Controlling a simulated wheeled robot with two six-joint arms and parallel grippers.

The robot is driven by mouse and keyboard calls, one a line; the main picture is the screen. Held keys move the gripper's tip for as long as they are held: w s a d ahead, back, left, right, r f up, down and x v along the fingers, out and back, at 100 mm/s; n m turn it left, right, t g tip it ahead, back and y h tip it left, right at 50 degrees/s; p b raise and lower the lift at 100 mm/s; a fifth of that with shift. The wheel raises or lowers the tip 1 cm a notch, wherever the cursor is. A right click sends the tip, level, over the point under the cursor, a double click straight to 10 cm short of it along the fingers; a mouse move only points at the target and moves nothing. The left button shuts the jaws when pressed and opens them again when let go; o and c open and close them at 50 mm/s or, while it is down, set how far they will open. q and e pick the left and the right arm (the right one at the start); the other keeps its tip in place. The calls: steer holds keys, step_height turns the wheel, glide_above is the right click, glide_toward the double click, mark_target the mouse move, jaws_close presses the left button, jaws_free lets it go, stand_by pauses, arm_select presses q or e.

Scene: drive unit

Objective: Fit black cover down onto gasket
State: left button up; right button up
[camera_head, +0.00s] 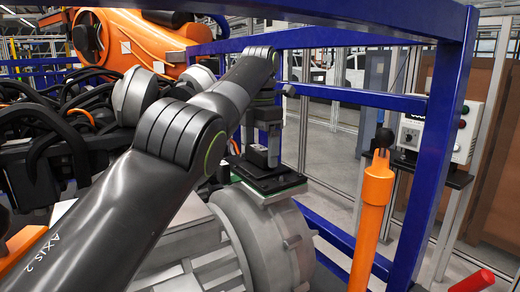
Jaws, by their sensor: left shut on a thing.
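My left gripper (263,163) reaches down from the end of my left arm, near the middle of the view. It is shut on the black cover (285,183), a flat dark plate below the fingers. The green gasket (272,196) shows as a thin strip directly under the cover, on top of the grey drive unit housing (262,228). The cover looks roughly level and lined up over the gasket. I cannot tell whether it touches all round. My arm hides the housing's left rear side. My right gripper is not in view.
A blue frame (445,140) stands behind and to the right of the housing. An orange post (372,210) with a black knob rises in front of it. A control box (440,130) is at the right. An orange machine (140,38) with black cables is at the back left.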

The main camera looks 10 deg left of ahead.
mark_target(260, 148)
arm_select(q)
steer(key=shift+f, duration=0.1)
stand_by(0.3)
steer(key=o, duration=1.3)
steer(key=shift+f, duration=0.1)
step_height(260, 148, up, 12)
steer(key=p, duration=1.1)
steer(key=shift+p, duration=0.4)
